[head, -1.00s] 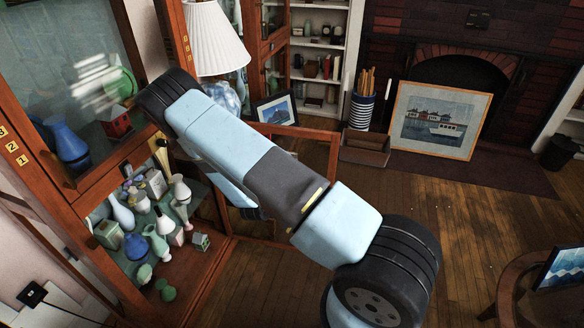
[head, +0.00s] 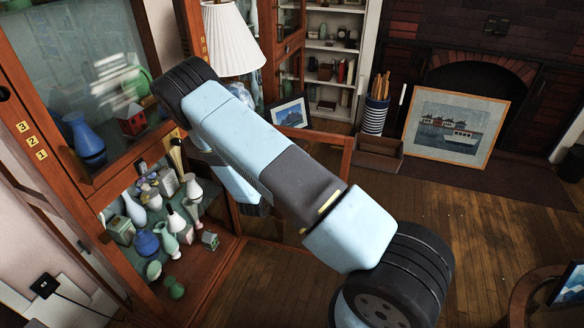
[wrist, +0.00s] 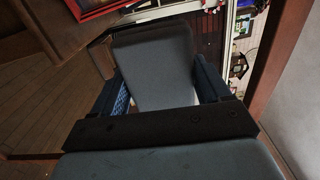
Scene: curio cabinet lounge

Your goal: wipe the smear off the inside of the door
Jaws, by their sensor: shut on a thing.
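The curio cabinet's lower compartment stands open, and a wooden door frame (head: 346,160) stands out from it behind my arm. Most of the door's pane is hidden by my arm, and I cannot make out a smear on it. In the head view my gripper is hidden behind my arm links, low near the door. In the wrist view my gripper (wrist: 160,90) has its blue fingers shut on a flat grey pad (wrist: 152,62). A blue checked patch (wrist: 121,103) shows by the left finger. I cannot tell whether the pad touches the door.
Several small vases and ornaments (head: 166,218) crowd the open lower shelf near my arm. The upper glass door (head: 75,60) is shut and carries pale streaks, perhaps reflections. A white lampshade (head: 229,38), a framed boat picture (head: 455,128) and a box (head: 378,158) stand beyond. Wooden floor (head: 478,218) is clear at right.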

